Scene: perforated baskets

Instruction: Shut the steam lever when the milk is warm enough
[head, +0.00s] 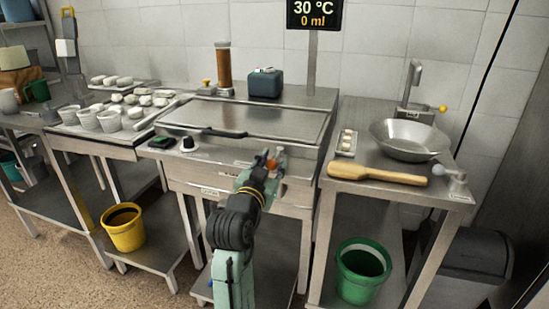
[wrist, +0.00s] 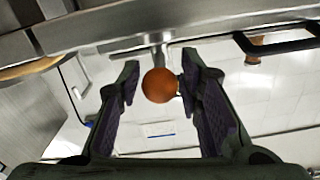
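In the wrist view an orange-brown ball knob (wrist: 159,85) on a short metal stem sits between the fingertips of my gripper (wrist: 158,82). It looks like the end of the lever. The fingers stand apart, with a gap on the left; the knob is very close to the right finger, and I cannot tell if they touch. In the head view my gripper (head: 268,163) is at the front right of the steel counter unit (head: 185,172), and mostly hides the knob. The display (head: 314,14) reads 30 °C and 0 ml. I cannot make out any milk.
A dark bar handle (head: 224,133) lies along the steel lid left of my gripper. Yellow (head: 124,228) and green (head: 362,271) buckets stand below.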

